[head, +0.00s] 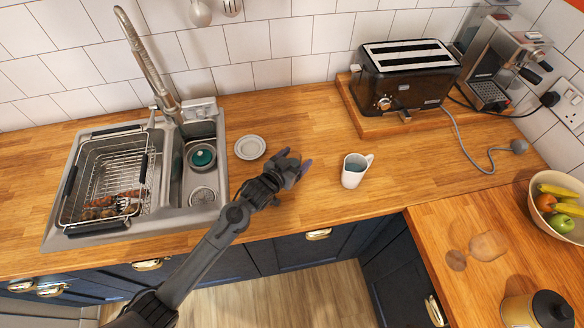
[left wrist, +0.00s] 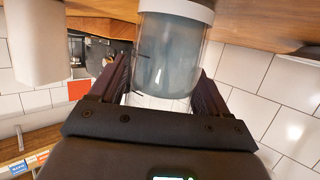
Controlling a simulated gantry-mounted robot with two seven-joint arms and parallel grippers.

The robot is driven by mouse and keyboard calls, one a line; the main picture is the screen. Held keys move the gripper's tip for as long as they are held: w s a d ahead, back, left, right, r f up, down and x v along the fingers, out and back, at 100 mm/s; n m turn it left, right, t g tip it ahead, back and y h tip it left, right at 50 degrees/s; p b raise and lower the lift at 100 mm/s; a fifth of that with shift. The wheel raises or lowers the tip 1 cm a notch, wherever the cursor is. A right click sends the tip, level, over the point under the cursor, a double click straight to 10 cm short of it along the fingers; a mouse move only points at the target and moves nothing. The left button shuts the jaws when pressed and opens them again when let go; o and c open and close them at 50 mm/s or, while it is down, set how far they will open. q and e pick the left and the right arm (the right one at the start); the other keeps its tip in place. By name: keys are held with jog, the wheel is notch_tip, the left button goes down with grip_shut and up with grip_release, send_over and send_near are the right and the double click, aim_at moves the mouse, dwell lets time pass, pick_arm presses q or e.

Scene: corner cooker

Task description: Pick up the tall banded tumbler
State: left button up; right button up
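In the left wrist view, a clear, blue-grey tumbler (left wrist: 172,55) with a pale band (left wrist: 177,9) across its end stands between the two fingers of my left gripper (left wrist: 163,85). The fingers are spread about as wide as the glass, one on each side. I cannot tell whether they press on it. In the head view my left gripper (head: 295,168) is low over the counter, between the grey saucer and the white mug. The tumbler is not clearly visible there. My right gripper is not in view.
A white mug (head: 353,172) stands close right of my left gripper. A saucer (head: 250,147) lies to its left, beside the sink (head: 208,205). A toaster (head: 408,75) on a wooden board stands behind. A fruit bowl (head: 545,210) is at right.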

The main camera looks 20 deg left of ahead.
pick_arm(q)
jog(key=c, duration=0.9)
jog(key=shift+r, duration=0.3)
